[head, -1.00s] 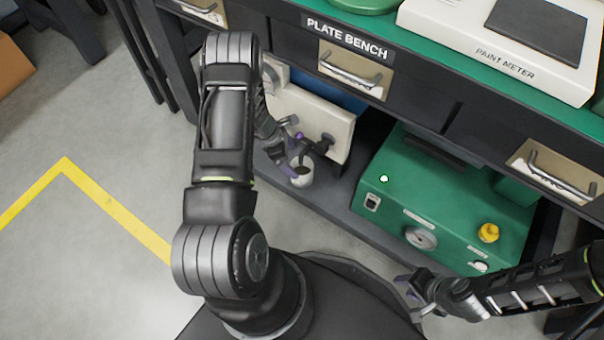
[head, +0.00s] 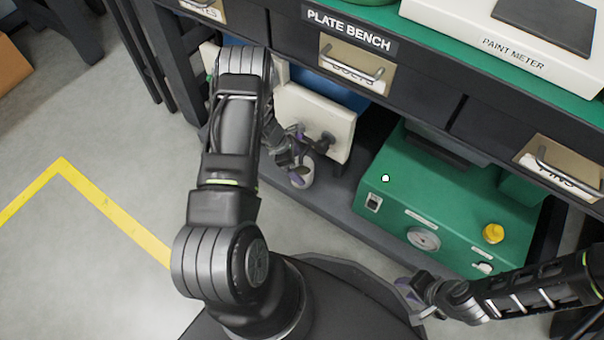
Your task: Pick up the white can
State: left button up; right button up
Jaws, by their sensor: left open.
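The white can (head: 307,180) is small and stands on the lower shelf of the bench, in front of a cream panel. My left gripper (head: 304,160) is open at the can, with its fingers around or just above the top. The fingers hide part of the can, and I cannot tell whether they touch it. My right gripper (head: 412,298) is low at the right, away from the can, and its finger gap is unclear.
Cream panels (head: 318,112) stand close behind the can. A green machine (head: 440,205) with a dial and yellow knob is to its right. The bench drawers (head: 350,70) overhang the shelf (head: 338,212). Open floor lies at the left.

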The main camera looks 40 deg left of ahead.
pick_arm(q)
jog(key=shift+c, duration=0.3)
jog(key=c, duration=1.9)
jog(key=s+a+r+p, duration=0.1)
jog(key=s+a+p, duration=0.2)
jog(key=s+a, duration=0.8)
jog(key=a, duration=0.2)
jog(key=shift+s+a+r, duration=0.25)
jog(key=shift+s+a, duration=0.1)
jog(key=shift+a, duration=0.05)
